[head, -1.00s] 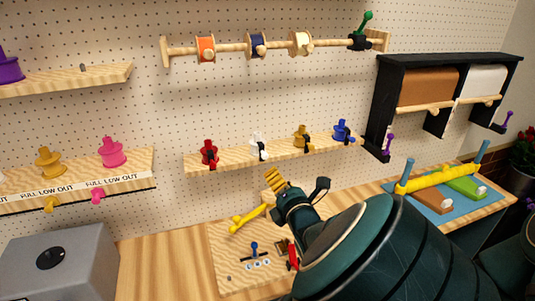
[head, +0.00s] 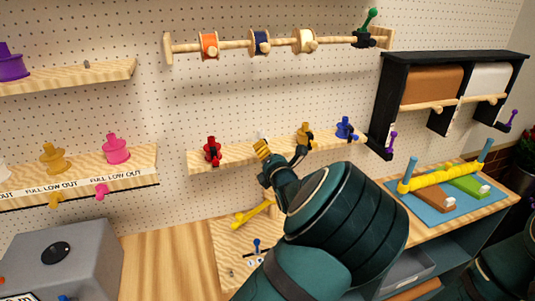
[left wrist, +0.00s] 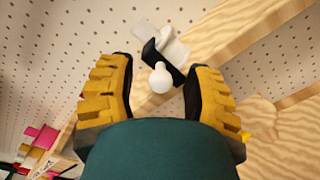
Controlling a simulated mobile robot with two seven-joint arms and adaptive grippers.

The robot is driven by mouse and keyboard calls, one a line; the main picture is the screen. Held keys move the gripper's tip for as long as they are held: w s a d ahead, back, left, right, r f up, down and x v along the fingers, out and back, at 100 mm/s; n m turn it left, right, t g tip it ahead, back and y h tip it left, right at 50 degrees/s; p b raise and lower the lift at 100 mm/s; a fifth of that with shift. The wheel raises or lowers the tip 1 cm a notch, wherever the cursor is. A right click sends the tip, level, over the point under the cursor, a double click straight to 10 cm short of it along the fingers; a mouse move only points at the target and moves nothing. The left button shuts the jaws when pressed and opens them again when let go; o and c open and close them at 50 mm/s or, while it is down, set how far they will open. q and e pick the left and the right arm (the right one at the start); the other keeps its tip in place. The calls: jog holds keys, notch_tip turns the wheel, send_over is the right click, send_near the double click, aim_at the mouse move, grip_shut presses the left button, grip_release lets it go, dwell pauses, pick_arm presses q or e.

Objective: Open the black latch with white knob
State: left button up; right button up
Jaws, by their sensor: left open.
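The black latch (left wrist: 168,60) with its round white knob (left wrist: 160,78) is mounted on the edge of a wooden shelf. A white piece (left wrist: 172,45) stands behind it. In the left wrist view the knob is between and just beyond the fingertips of my left gripper (left wrist: 162,70), with clear space to each finger. The gripper is open and empty. In the head view my left gripper (head: 282,146) is raised in front of the shelf, hiding the latch; only a bit of the white piece (head: 263,136) shows above a finger. My right gripper is not visible.
Neighbouring latches are red (head: 212,151) at left, and yellow (head: 304,134) and blue (head: 345,129) at right. A spool rod (head: 280,44) hangs above. A yellow-handled tool (head: 253,213) lies on the board below. A grey box (head: 75,262) stands at lower left.

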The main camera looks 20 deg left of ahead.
pick_arm(q)
grip_shut()
jog(key=shift+f, duration=0.1)
